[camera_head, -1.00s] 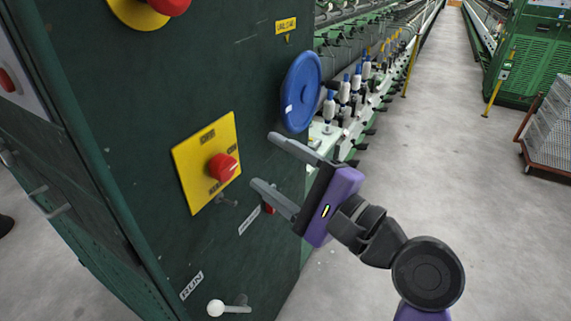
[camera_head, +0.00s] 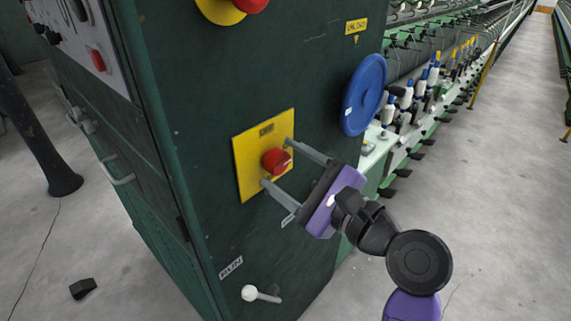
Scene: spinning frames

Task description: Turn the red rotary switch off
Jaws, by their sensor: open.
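The red rotary switch (camera_head: 275,161) sits on a yellow plate (camera_head: 249,180) on the dark green cabinet face. A label at the top of the plate seems to read OFF. A pale mark on the knob points to the right. My gripper (camera_head: 276,163) is open, its two grey fingers on either side of the knob, one above right and one below. The fingertips overlap the plate's right part. I cannot tell whether they touch the knob. The lower right part of the plate is partly covered by the lower finger.
A blue handwheel (camera_head: 364,94) is right of the plate. A red knob on a yellow disc (camera_head: 220,10) is above. A white-ended lever (camera_head: 249,293) is below, near a RUN label (camera_head: 231,267). Spindles (camera_head: 405,97) line the machine's side. Floor at right is clear.

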